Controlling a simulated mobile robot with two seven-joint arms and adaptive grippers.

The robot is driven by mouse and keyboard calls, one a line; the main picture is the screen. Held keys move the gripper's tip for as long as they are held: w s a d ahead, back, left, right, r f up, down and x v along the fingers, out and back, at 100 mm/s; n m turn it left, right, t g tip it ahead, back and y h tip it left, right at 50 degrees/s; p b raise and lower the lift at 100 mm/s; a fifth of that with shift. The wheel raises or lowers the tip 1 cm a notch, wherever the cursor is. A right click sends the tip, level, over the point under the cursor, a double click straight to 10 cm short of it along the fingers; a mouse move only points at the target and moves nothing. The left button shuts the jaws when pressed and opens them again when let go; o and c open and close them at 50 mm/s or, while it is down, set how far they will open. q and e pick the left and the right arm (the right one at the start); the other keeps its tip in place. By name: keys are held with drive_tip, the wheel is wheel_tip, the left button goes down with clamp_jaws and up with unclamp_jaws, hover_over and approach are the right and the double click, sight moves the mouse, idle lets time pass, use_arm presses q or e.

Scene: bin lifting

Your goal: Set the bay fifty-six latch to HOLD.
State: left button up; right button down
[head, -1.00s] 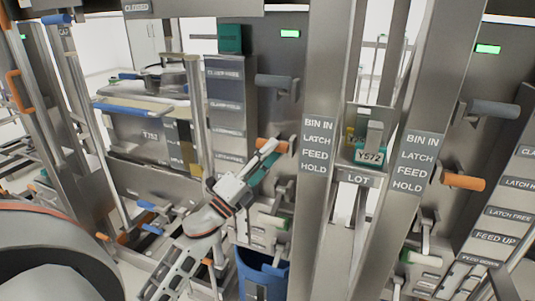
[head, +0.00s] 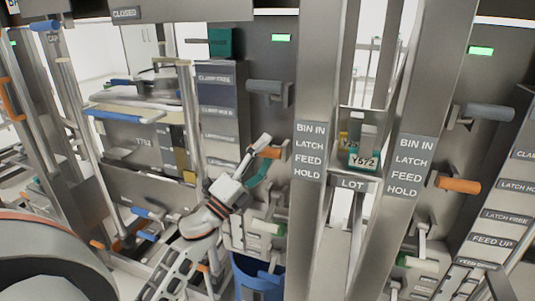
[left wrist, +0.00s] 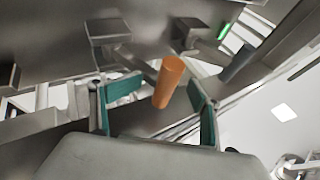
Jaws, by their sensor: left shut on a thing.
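An orange latch handle (head: 270,153) sticks out from the grey panel left of the middle post in the head view. My left gripper (head: 262,162) reaches it from lower left and is shut on it. In the left wrist view, the orange handle (left wrist: 168,82) lies between the teal pads of my left gripper (left wrist: 155,98); the exact contact is hard to see. A label plate (head: 309,152) on the post beside it reads BIN IN, LATCH, FEED, HOLD. No bay number fifty-six is legible. My right gripper is not in view.
A second orange handle (head: 458,185) stands at the right, beside a matching label plate (head: 409,165). Grey handles (head: 265,87) (head: 488,111) sit above the orange ones. A blue bin (head: 260,278) is below my left gripper. Steel posts stand close on the right.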

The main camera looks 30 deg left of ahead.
use_arm(q)
drive_tip(key=shift+s+a+r, duration=0.25)
drive_tip(key=shift+s+r, duration=0.1)
drive_tip(key=shift+s, duration=0.15)
drive_tip(key=shift+c, duration=0.8)
drive_tip(key=v, duration=0.5)
drive_tip(key=f+v, duration=0.1)
drive_tip(key=v, duration=0.5)
drive_tip(key=shift+w+d+f, duration=0.1)
drive_tip(key=shift+d, duration=0.05)
drive_tip(key=shift+c, duration=0.8)
drive_tip(key=s+d+f+n+g+y, duration=0.1)
drive_tip(key=d+f+n+g+y, duration=0.2)
drive_tip(key=f+n, duration=0.6)
drive_tip(key=s+d+f+n+g+y, duration=0.1)
drive_tip(key=d+f+n+g, duration=0.25)
drive_tip(key=f, duration=0.85)
drive_tip(key=s+d+f+n+g, duration=0.3)
drive_tip(key=s+d+f, duration=0.3)
drive_tip(key=f, duration=0.3)
drive_tip(key=s+d+f+n+g+h, duration=0.1)
drive_tip(key=s+d+f+n+g, duration=0.2)
drive_tip(key=s+d+f, duration=0.3)
wheel_tip(320, 180, down, 3)
drive_tip(key=shift+d+r, duration=0.1)
drive_tip(key=shift+d, duration=0.4)
drive_tip(key=shift+n, duration=0.25)
